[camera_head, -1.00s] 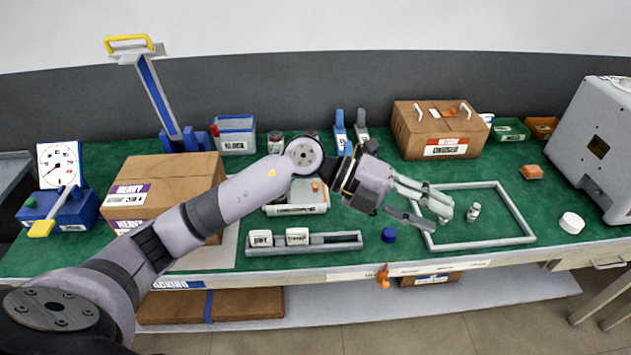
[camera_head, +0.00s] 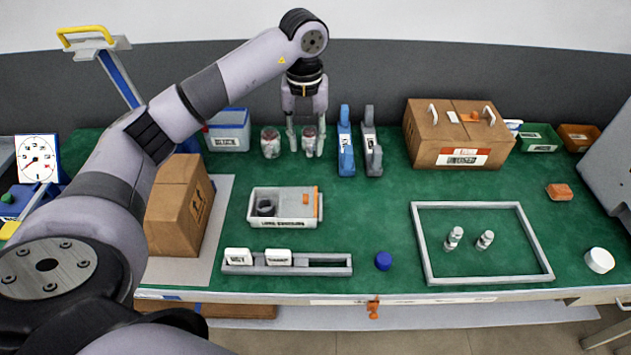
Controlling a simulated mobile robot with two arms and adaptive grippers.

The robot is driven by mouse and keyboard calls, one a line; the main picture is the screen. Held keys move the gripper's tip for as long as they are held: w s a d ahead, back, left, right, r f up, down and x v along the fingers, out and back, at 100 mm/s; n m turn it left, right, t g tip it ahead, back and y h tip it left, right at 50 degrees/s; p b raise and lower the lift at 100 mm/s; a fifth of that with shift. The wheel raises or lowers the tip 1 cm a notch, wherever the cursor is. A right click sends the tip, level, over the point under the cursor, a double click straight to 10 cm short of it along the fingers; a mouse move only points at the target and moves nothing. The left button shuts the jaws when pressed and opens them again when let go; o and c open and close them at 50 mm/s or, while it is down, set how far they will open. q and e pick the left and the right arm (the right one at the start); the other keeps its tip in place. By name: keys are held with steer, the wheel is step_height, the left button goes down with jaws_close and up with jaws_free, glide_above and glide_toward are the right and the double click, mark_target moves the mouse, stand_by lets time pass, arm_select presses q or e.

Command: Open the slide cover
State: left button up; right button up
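A shallow grey box (camera_head: 257,222) stands on the green bench mat, left of the middle. A light grey panel with an orange tab (camera_head: 317,201), which looks like the slide cover, lies over its right part. The left part is uncovered and holds a dark ring (camera_head: 265,207). My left gripper (camera_head: 306,150) points down behind the box, near the back of the bench. Its fingers are apart, on either side of a small jar (camera_head: 309,134) in the picture; I cannot tell whether they touch it. My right gripper is not in view.
Another jar (camera_head: 271,142) and blue and grey upright holders (camera_head: 346,150) flank the gripper. Two small bottles (camera_head: 453,238) stand inside a grey frame (camera_head: 484,204). A rack with white blocks (camera_head: 238,257) and a blue cap (camera_head: 383,261) lie in front. Green mat is free right of the box.

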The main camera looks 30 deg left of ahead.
arm_select(q)
step_height(320, 180, down, 2)
steer(key=s, duration=0.2)
steer(key=p, duration=0.3)
glide_toward(306, 197)
step_height(306, 197, down, 7)
steer(key=shift+f, duration=0.75)
jaws_close()
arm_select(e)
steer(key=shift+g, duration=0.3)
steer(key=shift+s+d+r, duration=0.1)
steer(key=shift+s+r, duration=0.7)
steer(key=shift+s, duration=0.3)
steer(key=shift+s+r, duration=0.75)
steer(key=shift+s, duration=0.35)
